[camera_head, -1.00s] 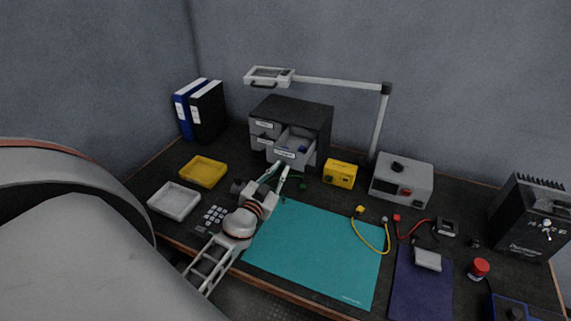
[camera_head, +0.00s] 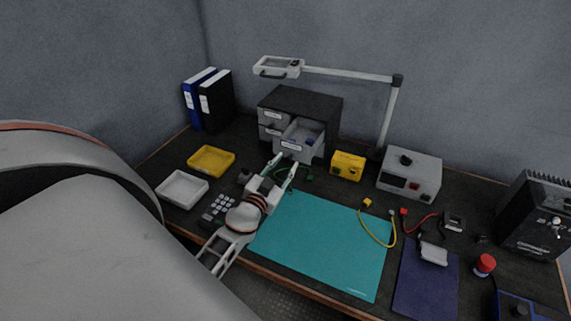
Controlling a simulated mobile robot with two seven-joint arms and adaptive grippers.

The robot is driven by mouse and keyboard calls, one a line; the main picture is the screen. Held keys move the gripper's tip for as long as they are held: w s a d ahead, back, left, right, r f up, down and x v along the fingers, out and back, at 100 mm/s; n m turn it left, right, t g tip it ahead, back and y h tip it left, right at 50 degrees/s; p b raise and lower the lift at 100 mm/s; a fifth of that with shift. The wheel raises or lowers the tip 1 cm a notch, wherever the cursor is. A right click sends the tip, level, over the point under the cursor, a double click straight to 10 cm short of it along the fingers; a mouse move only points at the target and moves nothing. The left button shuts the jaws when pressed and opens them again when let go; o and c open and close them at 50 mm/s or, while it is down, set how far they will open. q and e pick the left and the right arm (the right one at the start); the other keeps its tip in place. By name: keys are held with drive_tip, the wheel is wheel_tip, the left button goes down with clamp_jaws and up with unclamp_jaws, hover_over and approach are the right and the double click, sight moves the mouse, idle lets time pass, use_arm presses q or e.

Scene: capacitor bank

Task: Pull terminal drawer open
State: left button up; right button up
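The grey drawer cabinet (camera_head: 329,114) stands at the back of the bench. Its lower right drawer (camera_head: 291,148) is pulled out, with its inside and a small blue item visible. The drawers on its left side look shut. My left gripper (camera_head: 284,164) is just in front of and below the open drawer's front. Its two fingers are spread, with nothing seen between them. I cannot tell whether a fingertip touches the drawer front. My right gripper is not in view.
A yellow tray (camera_head: 211,161), a white tray (camera_head: 182,189) and a keypad (camera_head: 218,207) lie left of my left arm. A yellow box (camera_head: 347,166) and a grey instrument (camera_head: 410,175) stand right of the cabinet. A lamp arm (camera_head: 345,75) spans above. The teal mat (camera_head: 325,240) is clear.

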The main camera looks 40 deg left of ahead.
use_arm(q)
drive_tip(key=v, duration=0.7)
drive_tip(key=shift+s, duration=0.2)
drive_tip(key=shift+s+f, duration=0.15)
drive_tip(key=shift+f, duration=0.05)
